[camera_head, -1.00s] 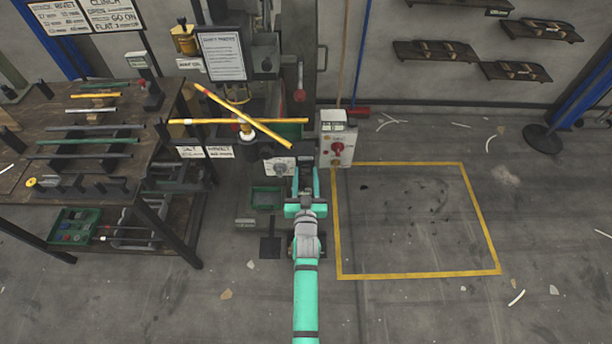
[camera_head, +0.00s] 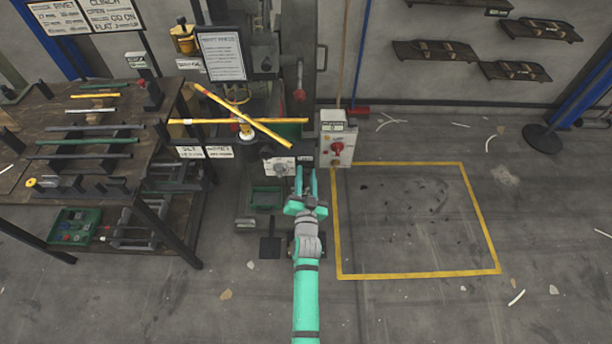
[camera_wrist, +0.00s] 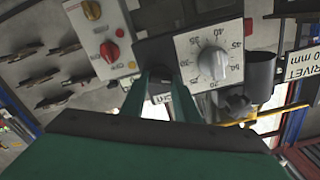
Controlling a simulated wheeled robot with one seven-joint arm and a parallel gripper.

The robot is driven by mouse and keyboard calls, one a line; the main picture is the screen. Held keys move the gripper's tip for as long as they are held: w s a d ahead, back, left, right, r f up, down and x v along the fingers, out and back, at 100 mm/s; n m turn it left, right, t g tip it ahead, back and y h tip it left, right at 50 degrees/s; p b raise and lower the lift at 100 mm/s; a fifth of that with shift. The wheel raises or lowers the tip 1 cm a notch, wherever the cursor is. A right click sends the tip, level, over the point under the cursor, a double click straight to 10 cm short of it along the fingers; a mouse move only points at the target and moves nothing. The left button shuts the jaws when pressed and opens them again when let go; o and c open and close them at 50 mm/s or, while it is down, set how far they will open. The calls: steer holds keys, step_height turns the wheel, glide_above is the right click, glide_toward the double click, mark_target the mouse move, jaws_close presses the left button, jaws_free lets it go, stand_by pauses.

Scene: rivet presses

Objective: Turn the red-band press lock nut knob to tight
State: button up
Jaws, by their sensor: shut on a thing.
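The press (camera_head: 265,62) stands behind the crossed yellow bars, left of the control box. Its white dial plate (camera_head: 279,167) carries a round grey dial, which shows in the wrist view with its pointer knob (camera_wrist: 213,62). My gripper (camera_head: 307,178) reaches the dark panel just right of the dial plate. In the wrist view my two teal fingers (camera_wrist: 162,78) are close around a small part against that dark panel (camera_wrist: 155,52). It appears to be the lock nut knob, mostly hidden by the fingers. Its markings cannot be read, and no red band is clear.
A control box (camera_head: 337,138) with a red knob (camera_wrist: 109,51) stands right beside my gripper. A dark star-shaped knob (camera_wrist: 238,103) sits below the dial. Yellow bars (camera_head: 240,120) cross over the press.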

steer(key=m, duration=0.6)
steer(key=shift+d+f+m, duration=0.1)
steer(key=shift+m, duration=0.2)
steer(key=m, duration=0.6)
steer(key=shift+f, duration=0.15)
steer(key=shift+m, duration=0.4)
steer(key=o, duration=1)
steer(key=shift+o, duration=0.2)
steer(key=s, duration=1.1)
